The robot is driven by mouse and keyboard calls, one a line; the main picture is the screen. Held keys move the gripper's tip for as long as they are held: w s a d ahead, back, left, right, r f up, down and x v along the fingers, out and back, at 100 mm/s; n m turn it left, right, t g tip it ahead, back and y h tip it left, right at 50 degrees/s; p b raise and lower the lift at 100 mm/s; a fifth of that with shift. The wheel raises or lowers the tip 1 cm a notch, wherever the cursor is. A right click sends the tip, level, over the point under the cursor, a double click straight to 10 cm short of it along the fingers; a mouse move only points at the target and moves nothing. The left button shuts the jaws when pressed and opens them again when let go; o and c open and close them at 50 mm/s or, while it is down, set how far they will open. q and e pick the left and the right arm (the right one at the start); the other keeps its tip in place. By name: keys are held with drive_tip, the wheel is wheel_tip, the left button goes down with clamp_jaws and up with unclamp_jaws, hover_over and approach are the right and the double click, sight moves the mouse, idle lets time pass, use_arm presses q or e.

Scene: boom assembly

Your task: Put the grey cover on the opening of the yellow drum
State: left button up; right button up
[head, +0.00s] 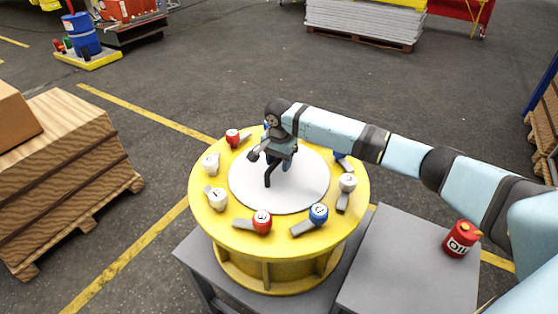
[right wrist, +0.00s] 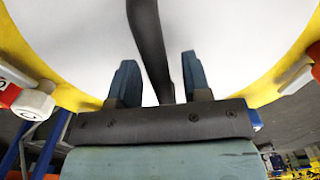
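The yellow drum (head: 200,208) stands in the middle of the head view. The pale grey round cover (head: 305,190) lies over the middle of the drum's top, with the yellow rim showing around it. Its dark handle (head: 268,175) sticks up near the cover's centre. My right gripper (head: 275,158) is over the cover at the handle. In the right wrist view the two blue-grey fingers (right wrist: 158,82) are apart. The dark handle (right wrist: 148,45) runs between them with a gap on each side. My left gripper is not in view.
Several red, white and blue valves with grey levers, such as a blue one (head: 318,213), ring the drum's top around the cover. A red oil can (head: 461,239) stands on a grey table (head: 405,270) at right. A wooden pallet crate (head: 70,165) is at left.

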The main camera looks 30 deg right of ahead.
drive_tip(key=shift+r, duration=0.1)
wheel_tip(320, 180, up, 12)
drive_tip(key=shift+b, duration=0.3)
idle(0.7)
